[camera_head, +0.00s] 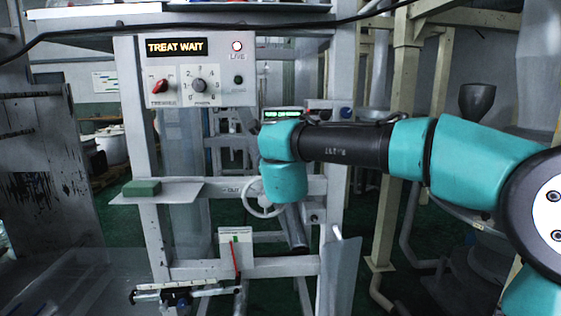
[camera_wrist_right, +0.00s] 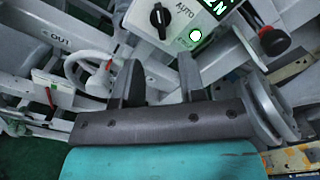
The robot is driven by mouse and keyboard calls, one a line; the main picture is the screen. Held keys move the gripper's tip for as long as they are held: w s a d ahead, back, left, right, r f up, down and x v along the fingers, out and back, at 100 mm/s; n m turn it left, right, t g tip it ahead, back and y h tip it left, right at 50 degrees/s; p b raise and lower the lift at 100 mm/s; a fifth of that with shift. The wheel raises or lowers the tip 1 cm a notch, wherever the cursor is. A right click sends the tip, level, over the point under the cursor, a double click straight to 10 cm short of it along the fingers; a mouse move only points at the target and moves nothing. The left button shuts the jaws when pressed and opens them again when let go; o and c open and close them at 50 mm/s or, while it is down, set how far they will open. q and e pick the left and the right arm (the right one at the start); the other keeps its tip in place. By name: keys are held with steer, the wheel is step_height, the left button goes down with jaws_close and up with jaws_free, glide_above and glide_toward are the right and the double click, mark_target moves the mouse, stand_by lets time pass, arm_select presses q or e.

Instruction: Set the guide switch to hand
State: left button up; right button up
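In the right wrist view, a light panel carries a black rotary knob (camera_wrist_right: 160,20) with the word AUTO beside it; a white mark on the knob runs roughly up and down the picture. This looks like the guide switch; no HAND label is readable. My right gripper (camera_wrist_right: 160,82) is open and empty, its two dark fingers apart below the panel and not touching the knob. In the head view my right arm reaches in from the right and covers part of the small panel with the green display (camera_head: 283,114). My left gripper is not in view.
A handwheel (camera_head: 262,198) and frame beams stand close around the arm. A control box (camera_head: 215,70) reads TREAT WAIT. A green block (camera_head: 142,188) lies on a left shelf.

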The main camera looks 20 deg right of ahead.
steer(key=v, duration=0.7)
steer(key=shift+w+f, duration=0.1)
